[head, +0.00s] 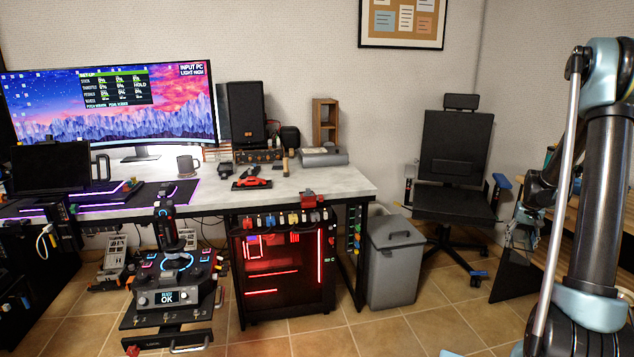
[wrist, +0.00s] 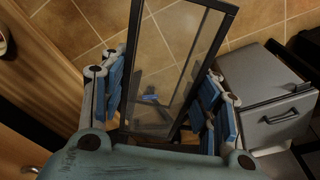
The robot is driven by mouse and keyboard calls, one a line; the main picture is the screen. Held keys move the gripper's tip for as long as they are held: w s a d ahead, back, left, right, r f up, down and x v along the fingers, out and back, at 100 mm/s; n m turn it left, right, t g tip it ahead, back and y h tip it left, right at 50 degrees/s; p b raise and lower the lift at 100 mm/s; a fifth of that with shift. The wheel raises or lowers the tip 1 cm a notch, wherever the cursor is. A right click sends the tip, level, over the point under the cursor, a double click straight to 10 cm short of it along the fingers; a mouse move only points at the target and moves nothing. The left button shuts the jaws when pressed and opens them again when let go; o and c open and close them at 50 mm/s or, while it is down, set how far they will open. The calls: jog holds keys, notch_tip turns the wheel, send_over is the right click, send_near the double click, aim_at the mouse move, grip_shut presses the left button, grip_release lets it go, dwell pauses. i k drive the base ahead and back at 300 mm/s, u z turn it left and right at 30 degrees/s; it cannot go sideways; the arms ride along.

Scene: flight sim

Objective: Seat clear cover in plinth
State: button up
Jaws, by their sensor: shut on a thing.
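My gripper (wrist: 160,100) is shut on the clear cover (wrist: 175,50), a see-through rectangular panel in a thin dark frame. Its blue-padded fingers sit on either side of the panel's lower part in the wrist view. The panel is held tilted, and floor tiles show through it. In the head view, my gripper (head: 523,230) is at the right, in front of the wooden bench; the cover is hard to make out there. No part is clearly a plinth. A black PC case (head: 283,268) with red lights stands under the desk, on a dark base.
A grey lidded bin (head: 394,262) stands right of the desk (head: 330,182), and shows in the wrist view (wrist: 265,100). A black office chair (head: 455,165) is behind. A wooden bench (head: 618,222) is at the right. Tiled floor is clear in front of the bin.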

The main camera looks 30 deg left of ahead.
aim_at(268, 184)
jog(key=z, duration=0.3)
jog(key=k, duration=1.3)
jog(key=u, duration=1.2)
jog(key=i, duration=1.3)
